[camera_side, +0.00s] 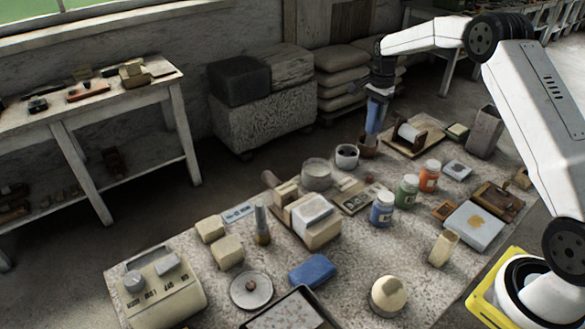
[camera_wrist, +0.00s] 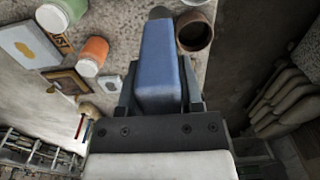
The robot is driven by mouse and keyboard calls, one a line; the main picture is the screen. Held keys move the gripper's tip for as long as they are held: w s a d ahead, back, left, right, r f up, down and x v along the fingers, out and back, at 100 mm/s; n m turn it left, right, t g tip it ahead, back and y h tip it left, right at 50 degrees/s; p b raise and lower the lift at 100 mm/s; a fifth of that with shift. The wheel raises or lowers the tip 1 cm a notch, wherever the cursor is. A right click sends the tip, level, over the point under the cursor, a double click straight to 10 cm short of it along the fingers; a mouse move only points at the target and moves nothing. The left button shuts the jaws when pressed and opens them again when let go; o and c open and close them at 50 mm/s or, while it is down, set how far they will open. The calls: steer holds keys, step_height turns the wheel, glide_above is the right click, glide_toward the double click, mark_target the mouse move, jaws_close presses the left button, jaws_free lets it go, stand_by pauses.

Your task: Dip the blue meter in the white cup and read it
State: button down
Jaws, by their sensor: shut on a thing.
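My gripper (camera_side: 380,88) is shut on the blue meter (camera_side: 376,113) at the far end of the table. The meter hangs roughly upright, with its lower end in front of or just above a small brown pot (camera_side: 367,149) in the side view. In the wrist view the meter (camera_wrist: 160,60) sits between my gripper's fingers (camera_wrist: 160,92), and its dark tip lies left of the brown pot (camera_wrist: 196,34). The white cup (camera_side: 347,157), with a dark inside, stands just left of the brown pot. Only an edge of a pale thing, probably this cup (camera_wrist: 195,2), shows in the wrist view.
A larger pale tub (camera_side: 316,174) stands left of the white cup. A wooden stand with a roll (camera_side: 410,134) is to the right. Blue (camera_side: 382,210), green (camera_side: 407,191) and orange (camera_side: 429,176) jars stand nearer. Stacked sacks (camera_side: 342,78) are behind the table.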

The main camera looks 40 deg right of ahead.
steer(key=w+a+f, duration=0.2)
steer(key=w+a, duration=0.1)
steer(key=w, duration=0.3)
steer(key=shift+f, duration=0.3)
steer(key=shift+w, duration=0.15)
steer(key=shift+f, duration=0.2)
steer(key=shift+f, duration=3.55)
stand_by(0.6)
steer(key=shift+r, duration=0.1)
step_height(320, 180, up, 7)
stand_by(1.2)
steer(key=shift+d, duration=0.1)
stand_by(0.4)
